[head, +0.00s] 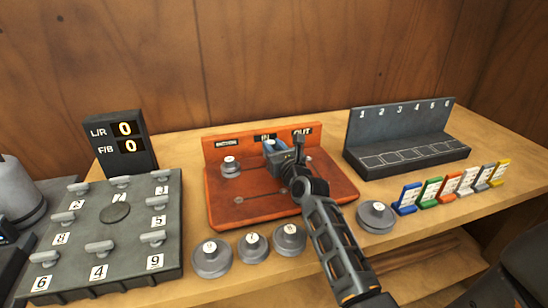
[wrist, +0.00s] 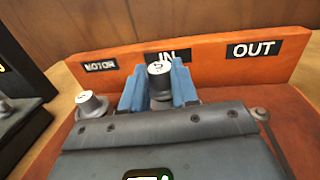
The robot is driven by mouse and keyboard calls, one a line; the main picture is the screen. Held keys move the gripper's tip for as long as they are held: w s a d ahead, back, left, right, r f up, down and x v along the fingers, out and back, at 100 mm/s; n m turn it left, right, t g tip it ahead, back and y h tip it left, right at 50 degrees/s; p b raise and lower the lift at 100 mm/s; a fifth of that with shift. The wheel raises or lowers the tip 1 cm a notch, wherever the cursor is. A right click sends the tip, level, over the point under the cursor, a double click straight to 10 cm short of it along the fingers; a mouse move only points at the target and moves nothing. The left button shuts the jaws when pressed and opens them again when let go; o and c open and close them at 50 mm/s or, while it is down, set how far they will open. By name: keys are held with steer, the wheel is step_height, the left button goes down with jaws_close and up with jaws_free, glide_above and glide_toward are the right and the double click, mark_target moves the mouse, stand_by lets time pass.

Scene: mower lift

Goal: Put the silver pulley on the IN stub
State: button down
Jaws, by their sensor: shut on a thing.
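The silver pulley (wrist: 159,78) with a white numbered cap sits between the blue fingers of my gripper (wrist: 159,88) in the wrist view. My gripper is shut on it. It is in front of the IN label (wrist: 174,56). In the head view my gripper (head: 277,148) is over the middle of the orange board (head: 222,200), just below the IN label (head: 265,137), and hides most of the pulley. The IN stub is hidden, so I cannot tell whether the pulley is around it or above it.
A grey pulley (head: 230,168) stands on the board's MOTOR side. Several loose pulleys, one of them at the right (head: 376,217), lie along the front of the table. A numbered block (head: 110,235) is at left, a slotted rack (head: 410,140) and coloured cards at right.

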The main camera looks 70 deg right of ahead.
step_height(320, 180, down, 4)
steer(key=shift+r+b, duration=0.25)
steer(key=shift+b, duration=0.6)
steer(key=shift+r, duration=0.15)
